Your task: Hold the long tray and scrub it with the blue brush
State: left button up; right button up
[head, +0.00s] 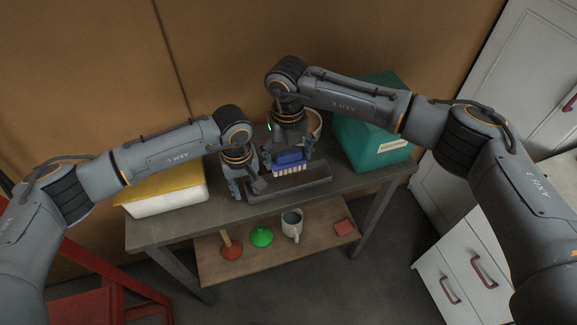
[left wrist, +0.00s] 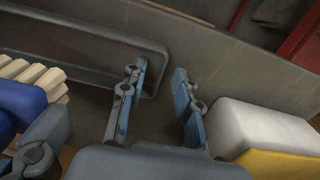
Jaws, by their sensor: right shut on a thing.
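The long grey tray (head: 305,184) lies on the table, and its end also shows in the left wrist view (left wrist: 95,48). My right gripper (head: 288,150) is shut on the blue brush (head: 291,158), bristles down, over the tray. I cannot tell whether the cream bristles touch it. The brush also shows at the left edge of the left wrist view (left wrist: 20,103). My left gripper (head: 247,190) is low at the tray's left end. In the left wrist view its fingers (left wrist: 160,72) are apart, one in front of the tray, the other beyond its end.
A white box with a yellow lid (head: 170,202) stands left of my left gripper. A green box (head: 370,145) and a partly hidden bowl (head: 316,124) stand behind the tray. The lower shelf holds a red plunger (head: 231,250), a green one (head: 261,237), a mug (head: 292,225) and a red block (head: 344,228).

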pick_arm(q)
jog(key=shift+r, duration=0.1)
notch_tip(320, 180, up, 12)
dwell(0.5)
